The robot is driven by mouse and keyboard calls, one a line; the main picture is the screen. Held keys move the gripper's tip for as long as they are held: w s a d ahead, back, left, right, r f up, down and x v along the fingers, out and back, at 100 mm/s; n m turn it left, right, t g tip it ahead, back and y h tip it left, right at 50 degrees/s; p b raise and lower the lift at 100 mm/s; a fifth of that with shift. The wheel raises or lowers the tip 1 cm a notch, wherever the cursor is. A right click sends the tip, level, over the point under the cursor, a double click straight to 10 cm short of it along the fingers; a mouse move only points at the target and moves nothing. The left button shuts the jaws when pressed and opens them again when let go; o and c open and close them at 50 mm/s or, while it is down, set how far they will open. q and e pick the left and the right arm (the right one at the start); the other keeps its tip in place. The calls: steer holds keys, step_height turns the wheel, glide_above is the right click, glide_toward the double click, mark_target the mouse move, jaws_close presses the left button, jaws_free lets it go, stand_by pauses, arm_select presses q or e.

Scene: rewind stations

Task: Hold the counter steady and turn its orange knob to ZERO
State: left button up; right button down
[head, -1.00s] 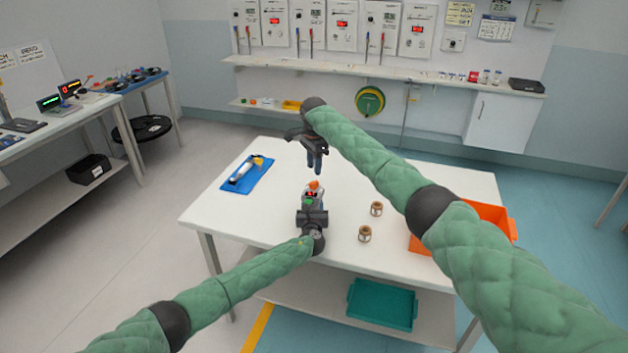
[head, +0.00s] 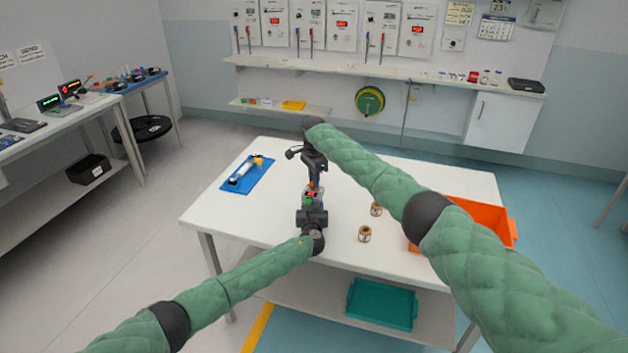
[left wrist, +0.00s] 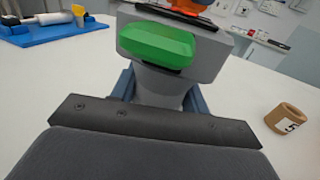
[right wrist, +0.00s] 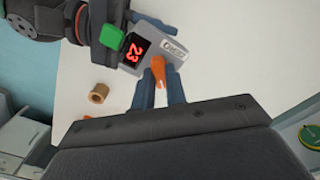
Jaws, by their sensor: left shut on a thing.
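The grey counter (right wrist: 158,48) stands on the white table, with a green button (left wrist: 155,45) and a red display (right wrist: 133,51) that seems to read 23. My left gripper (head: 311,208) is shut on the counter's grey lower body (left wrist: 160,85) from the near side. The orange knob (right wrist: 160,70) lies between the fingers of my right gripper (head: 312,181), which reaches down from above. Its fingers stand apart on either side of the knob; I cannot tell whether they touch it. The knob's pointer setting is not readable.
Two small brown spools (head: 365,234) stand right of the counter. An orange bin (head: 484,217) is at the table's right edge, partly behind my right arm. A blue mat (head: 236,187) with a white tool lies at left. A teal tray (head: 381,305) is on the lower shelf.

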steer(key=shift+n, duration=0.3)
steer(key=n, duration=0.3)
steer(key=shift+n, duration=0.3)
steer(key=n, duration=0.4)
steer(key=shift+n, duration=0.3)
steer(key=n, duration=0.9)
stand_by(0.4)
steer(key=c, duration=1.4)
jaws_free()
steer(key=shift+c, duration=0.2)
